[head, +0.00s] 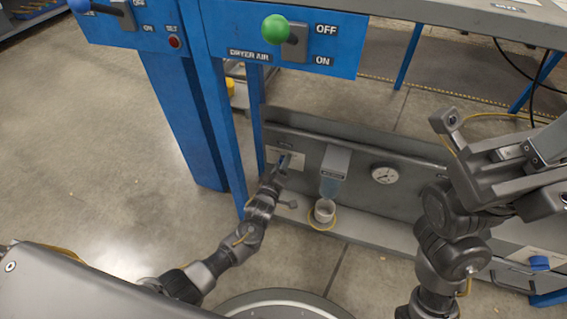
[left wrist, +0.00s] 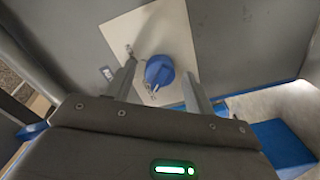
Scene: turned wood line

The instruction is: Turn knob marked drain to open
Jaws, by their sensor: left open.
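A blue knob (left wrist: 159,71) sits on a pale plate (left wrist: 130,30) on a grey panel, seen in the left wrist view. My left gripper (left wrist: 160,88) is open, with one finger on each side of the knob; I cannot tell whether they touch it. In the head view my left gripper (head: 277,172) is at the pale plate (head: 297,160) and largely hides that knob. The marking by this knob is too small to read. My right gripper (head: 510,165) is raised at the right, away from the panel; its fingertips are unclear.
Another blue knob (head: 540,263) is at the lower right. A green-balled lever (head: 276,30) marked DRYER AIR is above, by a blue post (head: 185,110). Open floor lies left.

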